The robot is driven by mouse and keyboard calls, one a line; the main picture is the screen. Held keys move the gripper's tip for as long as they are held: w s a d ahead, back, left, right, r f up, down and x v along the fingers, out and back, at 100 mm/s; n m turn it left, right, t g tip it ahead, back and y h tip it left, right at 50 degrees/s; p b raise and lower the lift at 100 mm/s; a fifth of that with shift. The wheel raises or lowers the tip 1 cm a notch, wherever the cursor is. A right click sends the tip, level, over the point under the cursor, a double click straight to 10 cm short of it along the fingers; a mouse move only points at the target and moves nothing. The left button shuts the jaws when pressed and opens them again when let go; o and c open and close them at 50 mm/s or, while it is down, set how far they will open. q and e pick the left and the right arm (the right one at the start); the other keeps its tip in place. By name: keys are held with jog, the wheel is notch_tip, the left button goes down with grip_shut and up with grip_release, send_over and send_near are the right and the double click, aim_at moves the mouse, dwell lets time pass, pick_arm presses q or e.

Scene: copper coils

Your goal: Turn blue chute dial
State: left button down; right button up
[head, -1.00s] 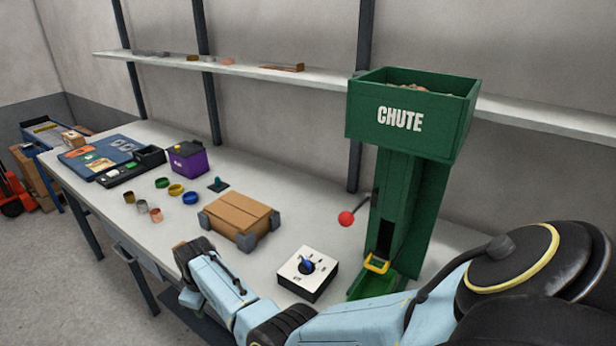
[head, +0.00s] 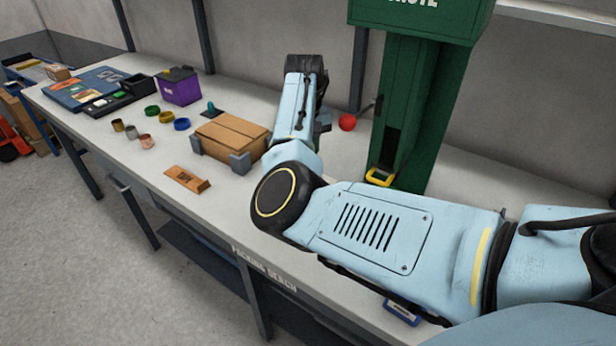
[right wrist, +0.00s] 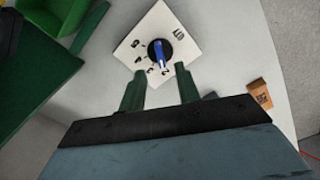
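The chute dial is a blue knob (right wrist: 160,52) on a black round base, set on a white square plate (right wrist: 137,45) with black numbers around it. It shows in the right wrist view, its white-marked end pointing down toward my gripper. My right gripper (right wrist: 159,74) is open and empty; its two dark green fingers are spread at the near edge of the plate, one to each side below the knob. I cannot tell whether they touch the plate. In the head view my right arm hides the dial. The green chute (head: 420,110) stands right of my forearm. My left gripper is not in view.
A red ball lever (head: 347,122) and a yellow handle (head: 380,177) are at the chute. A cardboard box (head: 232,137) in grey corner holders lies left of my forearm. A small labelled wooden block (head: 187,179) lies near the bench's front edge. Bare bench surrounds it.

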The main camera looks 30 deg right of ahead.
notch_tip(320, 180, down, 7)
jog(key=shift+f+b, duration=0.15)
jog(key=shift+b, duration=0.25)
grip_shut()
